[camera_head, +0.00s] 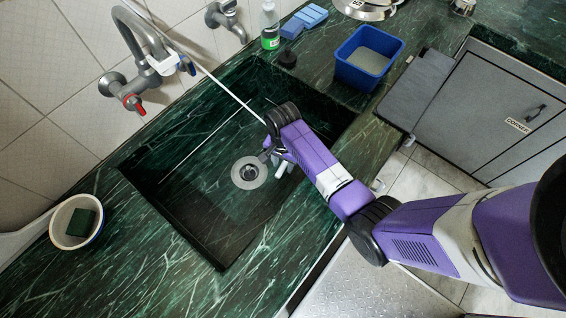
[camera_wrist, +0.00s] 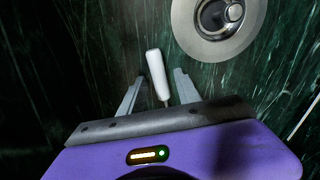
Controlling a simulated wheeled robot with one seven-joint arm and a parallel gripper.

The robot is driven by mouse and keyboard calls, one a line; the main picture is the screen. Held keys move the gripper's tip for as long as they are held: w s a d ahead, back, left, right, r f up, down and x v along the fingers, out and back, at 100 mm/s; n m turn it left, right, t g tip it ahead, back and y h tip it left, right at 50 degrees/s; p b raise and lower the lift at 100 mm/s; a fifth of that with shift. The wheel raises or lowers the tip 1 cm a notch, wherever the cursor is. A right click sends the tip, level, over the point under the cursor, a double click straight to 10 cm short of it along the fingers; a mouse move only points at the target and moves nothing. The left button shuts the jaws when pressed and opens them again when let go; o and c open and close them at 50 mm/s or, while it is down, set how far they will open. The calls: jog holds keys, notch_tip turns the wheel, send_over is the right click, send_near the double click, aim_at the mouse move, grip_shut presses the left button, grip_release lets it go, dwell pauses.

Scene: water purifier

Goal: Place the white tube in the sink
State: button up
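A short white tube (camera_wrist: 157,72) shows in the wrist view, between the two grey fingers of my gripper (camera_wrist: 160,76). A gap shows on each side of it, so the fingers appear open and not closed on it. A thin pale stem shows at its near end. In the head view my gripper (camera_head: 277,157) is down inside the dark green sink (camera_head: 205,205), just right of the drain (camera_head: 249,173). A small white piece (camera_head: 281,168) shows by the fingers there. Whether the tube touches the sink floor, I cannot tell.
A thin white line (camera_head: 215,78) runs from the upper left down to my wrist. The grey tap (camera_head: 150,60) stands behind the sink. A blue bin (camera_head: 368,58) and a soap bottle (camera_head: 269,25) are on the counter. A white bowl (camera_head: 77,222) stands at left.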

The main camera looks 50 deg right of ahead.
aim_at(283, 165)
notch_tip(283, 165, up, 12)
jog(key=p, duration=0.1)
jog(key=shift+r, duration=0.15)
dwell(0.4)
dwell(0.5)
